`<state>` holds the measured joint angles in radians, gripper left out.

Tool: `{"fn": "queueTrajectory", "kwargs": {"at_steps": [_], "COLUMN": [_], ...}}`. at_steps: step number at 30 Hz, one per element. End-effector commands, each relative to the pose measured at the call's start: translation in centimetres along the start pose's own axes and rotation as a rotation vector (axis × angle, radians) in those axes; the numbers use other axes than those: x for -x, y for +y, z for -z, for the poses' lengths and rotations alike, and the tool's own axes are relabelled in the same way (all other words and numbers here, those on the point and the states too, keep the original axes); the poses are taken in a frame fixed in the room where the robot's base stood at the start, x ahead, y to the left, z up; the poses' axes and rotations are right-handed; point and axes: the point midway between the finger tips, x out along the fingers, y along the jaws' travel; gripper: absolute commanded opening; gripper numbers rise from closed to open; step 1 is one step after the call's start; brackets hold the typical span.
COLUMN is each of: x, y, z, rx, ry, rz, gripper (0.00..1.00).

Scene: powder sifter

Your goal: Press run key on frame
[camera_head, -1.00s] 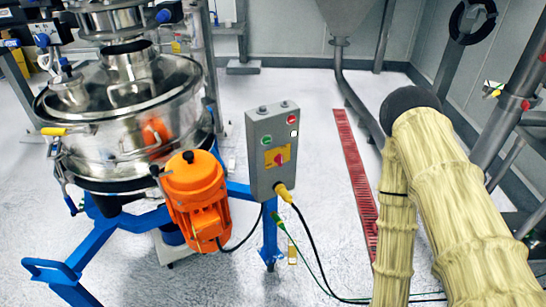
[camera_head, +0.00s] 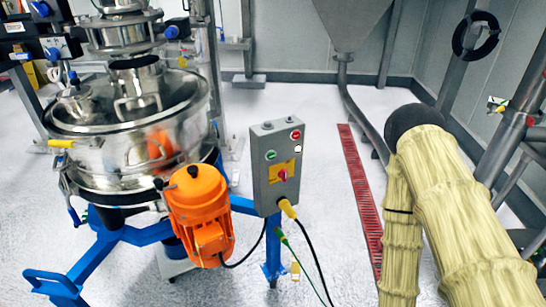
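A grey control box (camera_head: 279,165) is mounted upright on the blue frame (camera_head: 122,236) of the powder sifter. Its front carries a green key (camera_head: 271,155) at the upper left and a red key (camera_head: 295,135) at the upper right. A small white patch (camera_head: 298,148) sits below the red key. A red rotary switch (camera_head: 282,175) on a yellow plate is lower down. My arm, in a pale yellow ribbed cover, fills the right side and is well apart from the box. My gripper cannot be seen.
The steel sifter drum (camera_head: 140,130) and orange motor (camera_head: 198,212) stand left of the box. Black and green cables hang below it. A red floor grate (camera_head: 362,200) lies between box and arm. A grey hopper (camera_head: 347,22) and pipes stand behind.

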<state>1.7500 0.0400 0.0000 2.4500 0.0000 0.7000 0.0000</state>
Motion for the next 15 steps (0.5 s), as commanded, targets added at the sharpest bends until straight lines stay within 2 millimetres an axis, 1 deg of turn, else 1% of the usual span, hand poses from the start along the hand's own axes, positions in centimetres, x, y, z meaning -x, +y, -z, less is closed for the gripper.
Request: {"fn": "queueTrajectory", "kwargs": {"at_steps": [1, 3, 5, 15], "x": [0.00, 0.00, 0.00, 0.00], "y": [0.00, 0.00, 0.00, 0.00], "z": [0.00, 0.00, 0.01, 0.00], "rx": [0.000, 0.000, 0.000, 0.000], "ry": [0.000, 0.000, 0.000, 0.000], "rz": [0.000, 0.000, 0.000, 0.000], "gripper": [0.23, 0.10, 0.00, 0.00]}}
